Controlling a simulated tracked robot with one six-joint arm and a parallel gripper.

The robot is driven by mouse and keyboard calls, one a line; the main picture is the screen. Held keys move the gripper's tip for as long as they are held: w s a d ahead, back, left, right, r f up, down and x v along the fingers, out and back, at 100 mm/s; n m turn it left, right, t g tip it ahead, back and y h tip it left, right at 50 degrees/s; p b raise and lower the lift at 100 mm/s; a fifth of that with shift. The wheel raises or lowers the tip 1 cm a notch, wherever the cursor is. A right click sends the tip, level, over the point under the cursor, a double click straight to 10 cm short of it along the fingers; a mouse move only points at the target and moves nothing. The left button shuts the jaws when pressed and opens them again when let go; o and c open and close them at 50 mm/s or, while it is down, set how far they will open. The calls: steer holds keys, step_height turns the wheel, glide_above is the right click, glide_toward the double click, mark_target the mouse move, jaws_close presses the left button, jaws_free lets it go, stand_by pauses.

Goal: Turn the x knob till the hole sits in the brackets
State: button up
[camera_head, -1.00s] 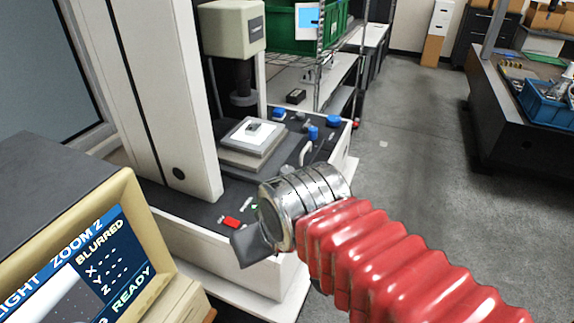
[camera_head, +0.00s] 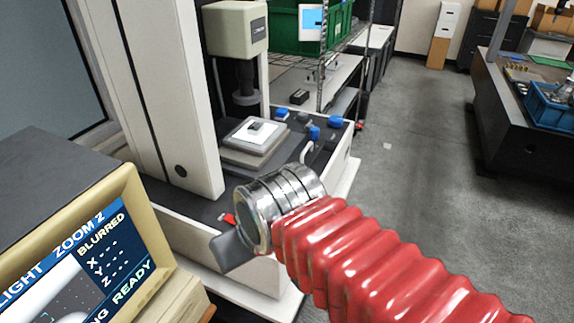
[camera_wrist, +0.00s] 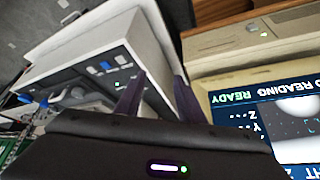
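My gripper (camera_head: 228,252) hangs in front of the measuring machine's white front edge, low in the head view. In the wrist view my gripper (camera_wrist: 160,78) has two dark fingers apart with nothing between them. Blue knobs stand on the machine's dark deck: one at the front right (camera_head: 314,132), one behind it (camera_head: 335,122), one near the stage (camera_head: 282,114). I cannot tell which is the x knob. The monitor (camera_head: 118,228) reads "BLURRED" and "READY" with dashes for X, Y and Z. Its picture is cut off; I cannot make out the hole against the brackets.
A white column (camera_head: 180,120) rises left of the stage (camera_head: 262,150), which carries a small dark part under the optical head (camera_head: 236,30). A red button (camera_head: 229,219) lies close behind my wrist. A shelf with a green bin (camera_head: 285,35) stands behind. Open floor (camera_head: 420,150) lies right.

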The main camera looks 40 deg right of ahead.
steer(key=shift+o, duration=1.4)
steer(key=shift+w+d+r, duration=0.15)
steer(key=shift+w+r, duration=0.15)
steer(key=shift+r, duration=0.05)
steer(key=shift+o, duration=0.7)
steer(key=w+d+r+g, duration=0.1)
steer(key=w+d+r, duration=0.2)
steer(key=w, duration=0.3)
steer(key=shift+w+d+r+m, duration=0.15)
steer(key=shift+d+r+m, duration=0.2)
steer(key=shift+r, duration=0.5)
steer(key=m+g, duration=0.3)
steer(key=g, duration=0.2)
glide_above(288, 168)
steer(key=shift+f, duration=0.1)
step_height(288, 168, down, 14)
steer(key=shift+a+r, duration=0.1)
steer(key=shift+r, duration=0.05)
steer(key=shift+c, duration=0.7)
